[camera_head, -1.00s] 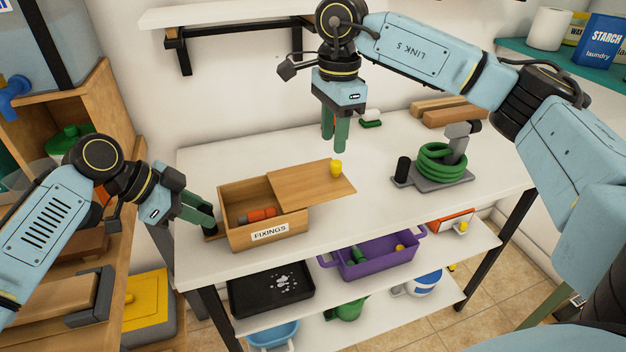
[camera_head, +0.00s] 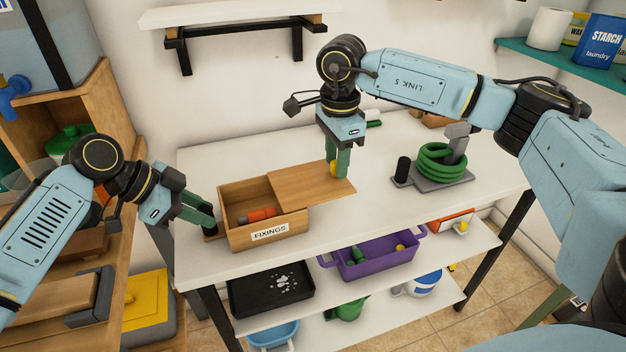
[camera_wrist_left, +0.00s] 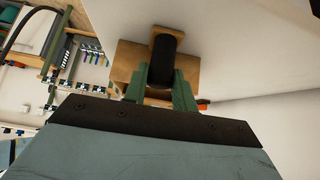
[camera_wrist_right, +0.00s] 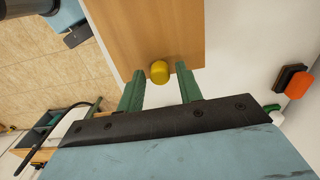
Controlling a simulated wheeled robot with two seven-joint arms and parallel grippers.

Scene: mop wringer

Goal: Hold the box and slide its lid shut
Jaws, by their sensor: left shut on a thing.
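The wooden box (camera_head: 240,236), labelled FIXINGS, stands on the white table. Its wooden lid (camera_head: 300,184) covers its right part and sticks out to the right, leaving the left part open with an orange-red item (camera_head: 262,214) inside. My left gripper (camera_head: 207,221) is shut on the black handle (camera_wrist_left: 163,57) at the box's left end. My right gripper (camera_head: 338,170) points down at the lid's right end. Its fingers are apart on either side of the yellow knob (camera_wrist_right: 159,71), which is partly hidden in the head view. I cannot tell whether they touch it.
A green coil on a grey stand (camera_head: 440,163) is to the right of the lid. The table's front is clear. A purple basket (camera_head: 372,266) and a black tray (camera_head: 270,290) sit on the shelf below. A wall shelf (camera_head: 240,14) hangs behind.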

